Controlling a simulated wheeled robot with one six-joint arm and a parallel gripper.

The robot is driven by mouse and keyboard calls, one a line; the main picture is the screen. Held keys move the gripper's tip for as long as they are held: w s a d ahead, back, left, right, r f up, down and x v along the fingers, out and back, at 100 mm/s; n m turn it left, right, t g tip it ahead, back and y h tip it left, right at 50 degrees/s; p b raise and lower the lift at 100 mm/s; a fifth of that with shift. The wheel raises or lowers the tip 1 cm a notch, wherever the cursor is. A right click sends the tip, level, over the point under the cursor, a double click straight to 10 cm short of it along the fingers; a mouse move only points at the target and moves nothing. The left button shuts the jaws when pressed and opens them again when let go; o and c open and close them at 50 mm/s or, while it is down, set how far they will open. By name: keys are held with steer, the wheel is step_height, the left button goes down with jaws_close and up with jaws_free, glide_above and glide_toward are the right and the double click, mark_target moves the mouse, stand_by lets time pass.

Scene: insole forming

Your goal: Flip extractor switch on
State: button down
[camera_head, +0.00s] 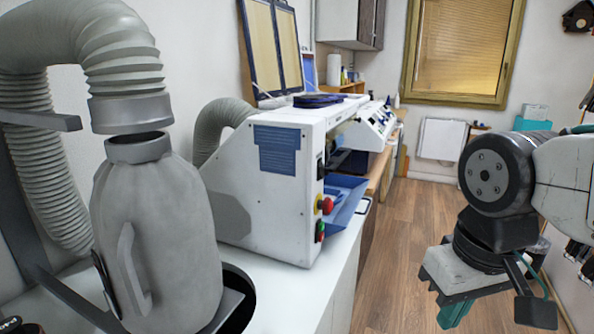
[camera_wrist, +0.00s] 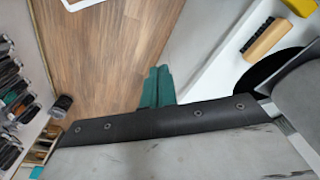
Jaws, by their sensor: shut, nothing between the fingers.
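A white machine (camera_head: 265,185) stands on the white bench, with controls on its right-hand front edge. A red round button on a yellow base (camera_head: 325,205) sits above a green and red switch (camera_head: 320,231). I cannot tell which control is the extractor switch or its position. A grey extractor canister (camera_head: 160,240) with a ribbed hose (camera_head: 125,65) stands at the left. My gripper (camera_head: 455,314) is at the lower right, over the floor, well apart from the machine. Its teal fingers (camera_wrist: 157,88) are shut together and empty in the wrist view.
The white bench (camera_head: 318,295) runs back along the left wall. Wooden floor (camera_head: 400,240) lies open between bench and gripper. The wrist view shows a wooden-backed brush (camera_wrist: 265,40) on the bench and a rack of small items (camera_wrist: 12,95) at left.

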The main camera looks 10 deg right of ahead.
steer(key=shift+w+a, duration=0.1)
steer(key=shift+a, duration=0.05)
steer(key=w+r+m+t, duration=0.2)
steer(key=w+r, duration=0.2)
steer(key=w, duration=0.6)
steer(key=w+r+m+t+y, duration=0.1)
steer(key=w+r, duration=0.4)
steer(key=w, duration=0.5)
steer(key=w+r+m+t, duration=0.2)
steer(key=w+r, duration=0.3)
steer(key=w, duration=0.5)
steer(key=shift+d+m+t+y, duration=0.3)
steer(key=shift+d+m+y, duration=0.1)
steer(key=shift+m, duration=0.1)
